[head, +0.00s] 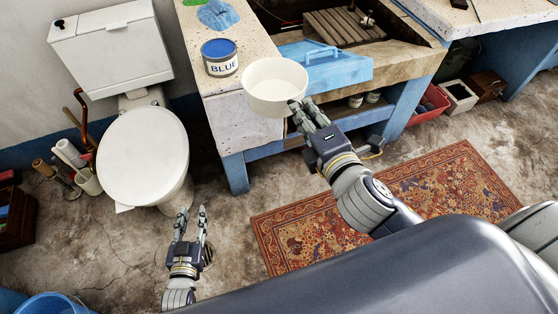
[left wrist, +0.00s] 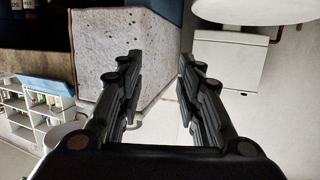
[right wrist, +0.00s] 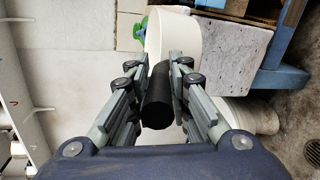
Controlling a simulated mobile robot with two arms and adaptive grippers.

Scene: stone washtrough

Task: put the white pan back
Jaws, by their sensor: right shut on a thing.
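The white pan (head: 275,86) is a round, deep pan at the front edge of the stone counter in the head view. It looks empty. My right gripper (head: 308,112) is shut on its handle. In the right wrist view the black handle (right wrist: 158,96) lies between the fingers, with the white pan body (right wrist: 172,38) beyond it. I cannot tell whether the pan touches the counter. My left gripper (head: 190,222) is open and empty, low over the floor in front of the toilet; its spread fingers also show in the left wrist view (left wrist: 157,72).
A can labelled BLUE (head: 220,58) stands on the counter (head: 224,106), left of the pan. A blue board with a handle (head: 324,66) is right of it, before the trough with a washboard (head: 342,26). A toilet (head: 143,155) stands left. A patterned rug (head: 400,200) covers the floor.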

